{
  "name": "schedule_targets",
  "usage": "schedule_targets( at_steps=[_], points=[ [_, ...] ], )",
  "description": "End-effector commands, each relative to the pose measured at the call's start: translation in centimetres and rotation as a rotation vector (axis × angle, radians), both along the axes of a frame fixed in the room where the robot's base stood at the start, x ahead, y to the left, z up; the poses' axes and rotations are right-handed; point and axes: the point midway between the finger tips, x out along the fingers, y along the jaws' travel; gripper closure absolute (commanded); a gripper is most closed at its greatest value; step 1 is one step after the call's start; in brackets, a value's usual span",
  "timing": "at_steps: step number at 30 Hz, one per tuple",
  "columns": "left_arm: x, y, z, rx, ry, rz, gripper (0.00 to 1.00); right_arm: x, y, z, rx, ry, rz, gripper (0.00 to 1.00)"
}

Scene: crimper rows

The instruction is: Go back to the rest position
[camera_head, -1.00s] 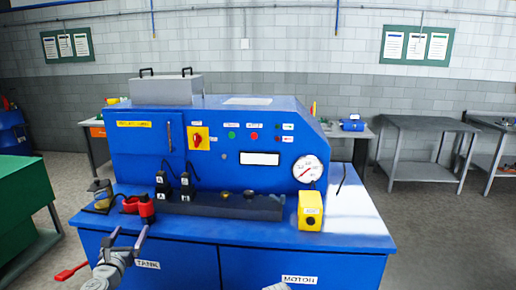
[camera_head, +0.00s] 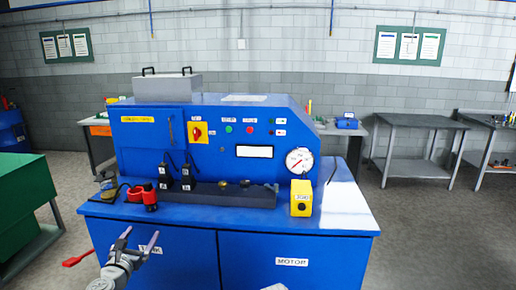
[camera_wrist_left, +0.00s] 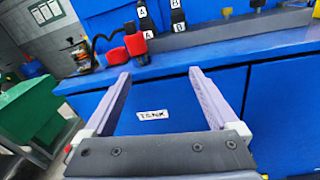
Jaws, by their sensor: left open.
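My left gripper (camera_head: 136,242) is open and empty in front of the blue cabinet, below its top edge. In the left wrist view its two fingers (camera_wrist_left: 160,98) stand wide apart with the blue door and its TANK label (camera_wrist_left: 152,115) showing between them. A small grey part at the bottom edge of the head view may belong to my right arm; its gripper fingers do not show.
The blue crimper machine (camera_head: 205,130) has a gauge (camera_head: 299,161), a yellow box (camera_head: 301,198) and a dark block row (camera_head: 230,197). A red and black fitting (camera_head: 150,197) stands at the front left. A green bench (camera_head: 35,195) is at left.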

Motion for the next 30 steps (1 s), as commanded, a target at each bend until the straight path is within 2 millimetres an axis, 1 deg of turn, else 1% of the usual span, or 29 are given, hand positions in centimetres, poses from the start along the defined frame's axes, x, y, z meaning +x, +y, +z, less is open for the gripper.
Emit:
schedule_targets(
  at_steps=[5,8,9,11,14,17,18,20,21,23,24,26,27,30],
  points=[
    [0.4,-3.7,-0.9,0.139,0.035,-0.102,0.07,0.0,0.0,0.0,0.000,0.000,0.000,1.00],
    [0.6,-6.5,-1.8,0.252,0.060,-0.185,0.07,0.0,0.0,0.0,0.000,0.000,0.000,1.00],
    [0.6,-7.9,-2.2,0.306,0.070,-0.228,0.07,0.0,0.0,0.0,0.000,0.000,0.000,1.00],
    [0.5,-10.0,-3.0,0.392,0.085,-0.293,0.07,0.0,0.0,0.0,0.000,0.000,0.000,1.00],
    [0.0,-14.1,-4.7,0.567,0.110,-0.430,0.07,0.0,0.0,0.0,0.000,0.000,0.000,1.00],
    [-1.4,-19.3,-7.3,0.808,0.129,-0.630,0.07,0.0,0.0,0.0,0.000,0.000,0.000,1.00],
    [-2.4,-21.6,-8.6,0.925,0.134,-0.732,0.07,0.0,0.0,0.0,0.000,0.000,0.000,1.00],
    [-4.3,-25.0,-10.9,1.117,0.134,-0.905,0.07,0.0,0.0,0.0,0.000,0.000,0.000,1.00],
    [-5.8,-26.9,-12.5,1.251,0.127,-1.029,0.07,0.0,0.0,0.0,0.000,0.000,0.000,1.00],
    [-8.6,-29.3,-15.0,1.457,0.109,-1.233,0.07,0.0,0.0,0.0,0.000,0.000,0.000,1.00],
    [-10.5,-30.4,-16.4,1.586,0.091,-1.373,0.07,0.0,0.0,0.0,0.000,0.000,0.000,1.00],
    [-13.2,-31.4,-18.3,1.762,0.060,-1.575,0.07,0.0,0.0,0.0,0.000,0.000,0.000,1.00],
    [-14.8,-31.6,-19.2,1.864,0.038,-1.704,0.07,0.0,0.0,0.0,0.000,0.000,0.000,1.00],
    [-18.2,-31.3,-20.6,2.060,-0.014,-1.996,0.07,0.0,0.0,0.0,0.000,0.000,0.000,1.00]
  ],
)
